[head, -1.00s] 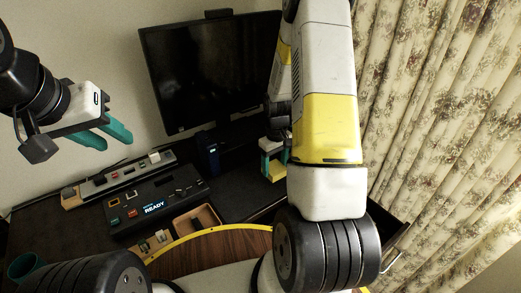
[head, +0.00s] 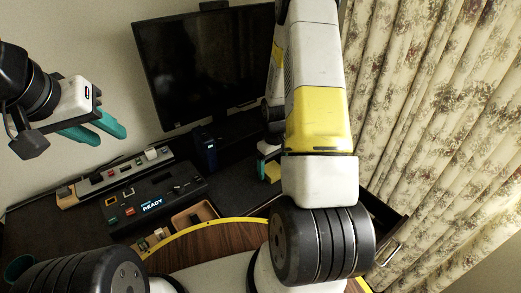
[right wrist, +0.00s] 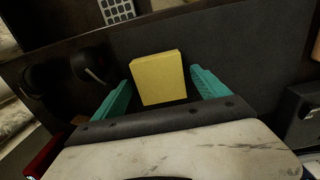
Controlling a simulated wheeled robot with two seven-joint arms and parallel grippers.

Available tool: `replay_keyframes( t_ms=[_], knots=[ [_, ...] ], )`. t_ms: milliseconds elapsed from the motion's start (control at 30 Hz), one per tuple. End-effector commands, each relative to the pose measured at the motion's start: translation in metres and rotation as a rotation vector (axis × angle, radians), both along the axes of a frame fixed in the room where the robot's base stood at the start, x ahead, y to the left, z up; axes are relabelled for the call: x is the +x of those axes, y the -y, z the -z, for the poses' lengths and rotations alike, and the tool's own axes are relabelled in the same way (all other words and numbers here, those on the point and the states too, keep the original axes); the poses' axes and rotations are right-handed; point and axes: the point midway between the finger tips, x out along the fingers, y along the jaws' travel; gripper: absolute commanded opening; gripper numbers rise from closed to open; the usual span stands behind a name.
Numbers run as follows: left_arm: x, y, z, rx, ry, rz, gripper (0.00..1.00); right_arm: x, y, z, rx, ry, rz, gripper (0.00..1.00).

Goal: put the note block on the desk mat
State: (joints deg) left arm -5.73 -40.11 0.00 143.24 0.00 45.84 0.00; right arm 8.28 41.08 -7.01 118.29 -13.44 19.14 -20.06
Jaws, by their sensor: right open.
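The note block (right wrist: 159,79) is a yellow block, seen between the two teal fingers of my right gripper (right wrist: 160,84) in the right wrist view. The fingers stand apart, one on each side, with gaps to the block. In the head view the note block (head: 272,172) shows as a small yellow patch beside my right arm, which hides most of that gripper. My left gripper (head: 98,131) is held up at the left, its teal fingers apart and empty. I cannot clearly pick out the desk mat from the dark desktop.
A monitor (head: 205,65) stands at the back of the dark desk. A control panel reading READY (head: 152,203), a long strip of switches (head: 115,175) and a brown tray (head: 193,217) lie left of centre. A drawer handle (head: 391,252) sticks out at the right, near the floral curtain (head: 420,110).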

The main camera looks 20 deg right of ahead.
Motion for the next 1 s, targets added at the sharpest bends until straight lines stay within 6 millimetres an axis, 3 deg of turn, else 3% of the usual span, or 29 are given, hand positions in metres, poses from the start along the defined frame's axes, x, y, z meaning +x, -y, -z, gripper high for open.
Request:
replay_keyframes(
  t_ms=[167,600,867,1000],
  knots=[
    [0.0,0.0,0.0,0.0,0.0,0.0,0.36,0.001,0.0,-0.011,0.0,0.003,0.0,0.85],
    [0.0,0.0,0.0,0.0,0.0,0.0,0.36,0.001,0.0,-0.099,-0.001,0.004,0.0,0.85],
    [0.0,0.0,0.0,0.0,0.0,0.0,0.36,0.0,-0.001,-0.127,0.001,0.008,0.004,0.85],
    [0.0,0.0,0.0,0.0,0.0,0.0,0.36,-0.005,-0.012,-0.165,0.011,0.062,0.031,0.85]
  ],
)
